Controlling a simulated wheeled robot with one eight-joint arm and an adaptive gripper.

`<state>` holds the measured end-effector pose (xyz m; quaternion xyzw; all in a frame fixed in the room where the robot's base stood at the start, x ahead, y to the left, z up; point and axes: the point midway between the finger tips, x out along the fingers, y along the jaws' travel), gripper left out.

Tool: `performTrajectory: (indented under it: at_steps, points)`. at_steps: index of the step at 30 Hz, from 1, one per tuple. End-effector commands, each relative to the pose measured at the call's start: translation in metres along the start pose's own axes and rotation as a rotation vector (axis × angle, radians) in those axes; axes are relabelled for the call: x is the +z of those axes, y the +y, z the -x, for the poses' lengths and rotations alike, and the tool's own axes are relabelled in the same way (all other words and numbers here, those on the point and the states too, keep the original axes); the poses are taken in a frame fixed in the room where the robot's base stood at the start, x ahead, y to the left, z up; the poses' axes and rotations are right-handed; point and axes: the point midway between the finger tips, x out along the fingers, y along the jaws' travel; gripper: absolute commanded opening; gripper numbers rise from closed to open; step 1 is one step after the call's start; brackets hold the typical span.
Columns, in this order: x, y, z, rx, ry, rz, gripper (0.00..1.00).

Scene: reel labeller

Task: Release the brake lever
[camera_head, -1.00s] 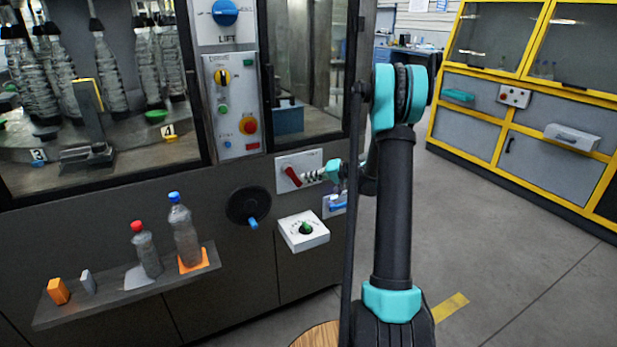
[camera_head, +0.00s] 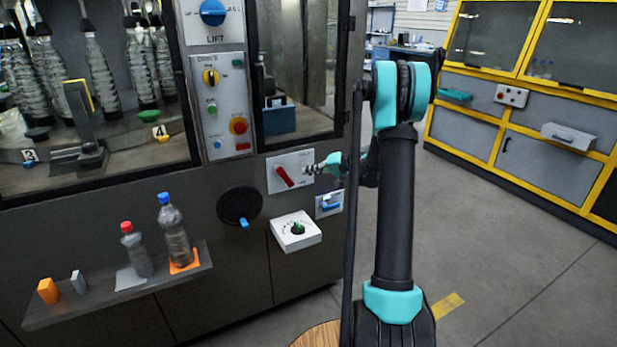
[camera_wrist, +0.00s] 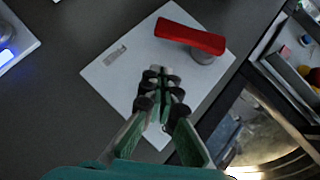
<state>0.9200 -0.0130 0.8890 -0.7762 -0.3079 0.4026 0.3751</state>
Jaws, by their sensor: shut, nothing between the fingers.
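The red brake lever (camera_head: 284,176) sits on a white plate (camera_head: 303,160) on the machine's front, tilted with its upper end to the left. In the wrist view the red lever (camera_wrist: 190,36) stands out from a round grey hub near the plate's upper edge. My gripper (camera_head: 309,170) is beside the lever, to its right, in front of the plate. In the wrist view my gripper (camera_wrist: 163,80) has its fingertips together over the bare plate, apart from the lever, with nothing between them.
Below are a black handwheel (camera_head: 240,206) with a blue knob, a white box with a green dial (camera_head: 296,231) and a blue handle (camera_head: 331,204). A shelf (camera_head: 125,290) with bottles juts out at lower left. Open floor lies to the right.

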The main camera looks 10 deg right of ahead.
Motion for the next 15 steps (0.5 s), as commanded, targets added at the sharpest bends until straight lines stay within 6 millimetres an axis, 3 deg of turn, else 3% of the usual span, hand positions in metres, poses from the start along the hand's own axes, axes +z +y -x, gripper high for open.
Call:
performTrajectory:
  at_steps: [9,15]
  points:
    - [0.0,0.005,0.058,0.003,0.005,-0.002,0.0]
    - [0.001,0.006,0.085,0.002,0.002,-0.001,0.0]
